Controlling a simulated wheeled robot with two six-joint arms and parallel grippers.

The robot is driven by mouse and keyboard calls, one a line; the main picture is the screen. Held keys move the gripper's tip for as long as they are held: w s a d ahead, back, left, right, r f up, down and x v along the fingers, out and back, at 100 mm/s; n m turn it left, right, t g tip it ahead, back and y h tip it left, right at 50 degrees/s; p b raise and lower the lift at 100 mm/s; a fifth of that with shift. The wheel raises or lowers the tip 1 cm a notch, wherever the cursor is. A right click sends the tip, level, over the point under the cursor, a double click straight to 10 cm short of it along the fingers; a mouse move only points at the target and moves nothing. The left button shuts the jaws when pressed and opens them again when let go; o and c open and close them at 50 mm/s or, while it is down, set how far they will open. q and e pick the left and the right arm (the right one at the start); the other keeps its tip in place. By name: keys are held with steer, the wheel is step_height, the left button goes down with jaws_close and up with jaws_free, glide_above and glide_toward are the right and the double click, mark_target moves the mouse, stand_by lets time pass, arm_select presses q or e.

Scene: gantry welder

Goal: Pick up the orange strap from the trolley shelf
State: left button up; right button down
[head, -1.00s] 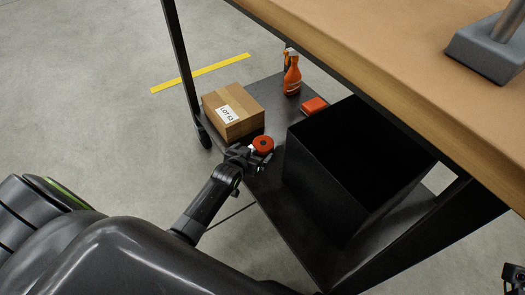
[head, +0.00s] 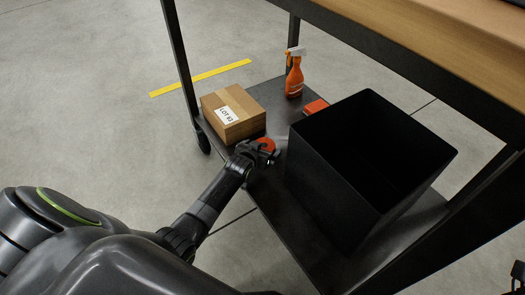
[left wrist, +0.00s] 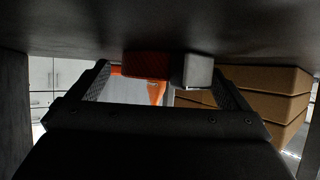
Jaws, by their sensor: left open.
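The orange strap (head: 267,145), a small roll, lies on the dark trolley shelf (head: 268,92) in front of the cardboard box. My left gripper (head: 260,152) is at the strap and partly covers it in the head view. In the left wrist view, which looks upside down, the strap (left wrist: 147,65) with a grey block-like part (left wrist: 194,70) shows between the two spread fingers of my left gripper (left wrist: 165,85). The fingers are open, with visible gaps on both sides of the strap.
A cardboard box (head: 233,112) labelled LOT 63 stands just behind the strap. A large black open bin (head: 405,145) stands to the right. The trolley's wooden top (head: 450,45) overhangs the shelf.

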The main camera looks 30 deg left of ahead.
arm_select(q)
steer(key=c, duration=1.1)
steer(key=shift+o, duration=0.2)
steer(key=shift+r, duration=0.15)
